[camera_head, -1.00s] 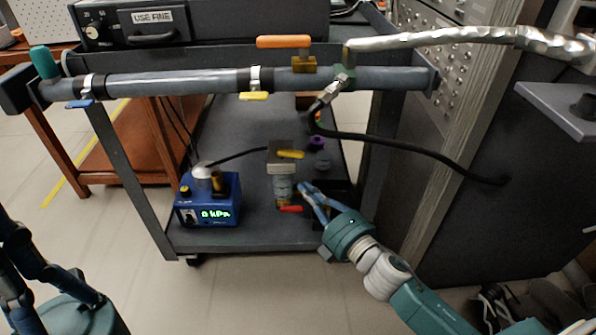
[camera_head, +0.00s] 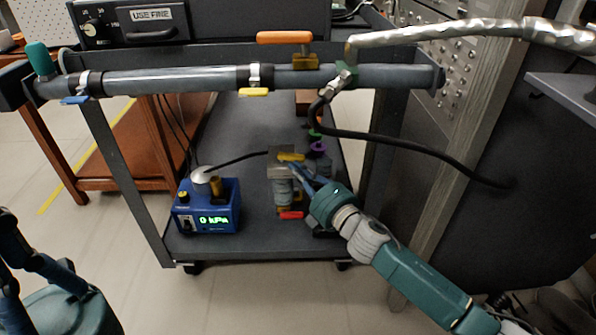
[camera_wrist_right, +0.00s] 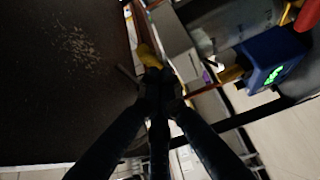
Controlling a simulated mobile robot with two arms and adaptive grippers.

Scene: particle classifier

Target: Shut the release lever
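A small grey device (camera_head: 283,171) stands on the cart's lower shelf. It has a yellow lever (camera_head: 291,157) at its top and a red lever (camera_head: 291,215) near its base. I cannot tell by label which is the release lever. My right gripper (camera_head: 297,172) is at the device's right side, just below the yellow lever. In the right wrist view, its dark fingers (camera_wrist_right: 160,86) come together at the tips, close to the yellow lever (camera_wrist_right: 148,56). Contact is unclear. My left gripper (camera_head: 35,250) is at the lower left, partly cut off, away from the device.
A blue pressure box (camera_head: 207,205) reading 0 kPa stands left of the device. A grey pipe (camera_head: 180,80) with an orange handle (camera_head: 284,38) crosses above. A black hose (camera_head: 420,148) hangs at the right. The shelf (camera_head: 250,240) is bare in front.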

